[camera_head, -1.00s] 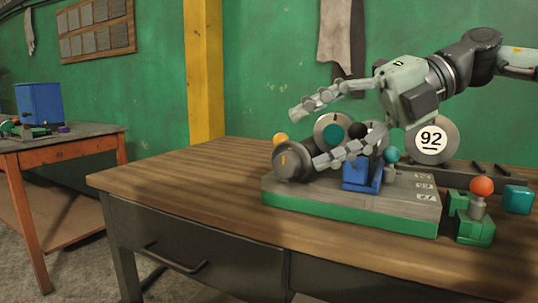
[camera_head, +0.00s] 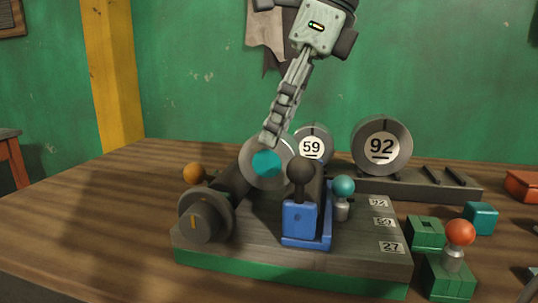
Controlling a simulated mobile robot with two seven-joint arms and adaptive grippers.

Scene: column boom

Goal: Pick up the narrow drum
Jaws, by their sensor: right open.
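Several drums show. A grey drum with a white 92 label (camera_head: 382,147) and a smaller grey one labelled 59 (camera_head: 312,142) stand at the rack at the back. A grey disc-like drum with a teal centre (camera_head: 265,164) stands behind the fixture base (camera_head: 290,268). I cannot tell for sure which is the narrow drum. My right gripper (camera_head: 270,137) points down, its fingers seen nearly edge-on and overlapping. It is open and empty, its tips close to the upper edge of the teal-centred drum; contact is unclear. My left gripper is not in view.
The fixture carries a dark dial (camera_head: 206,214), a blue block (camera_head: 307,223) with a black-knobbed lever, a teal knob (camera_head: 343,187) and number plates. The rack (camera_head: 430,183) runs right. Green blocks (camera_head: 450,280) and an orange ball stand at right.

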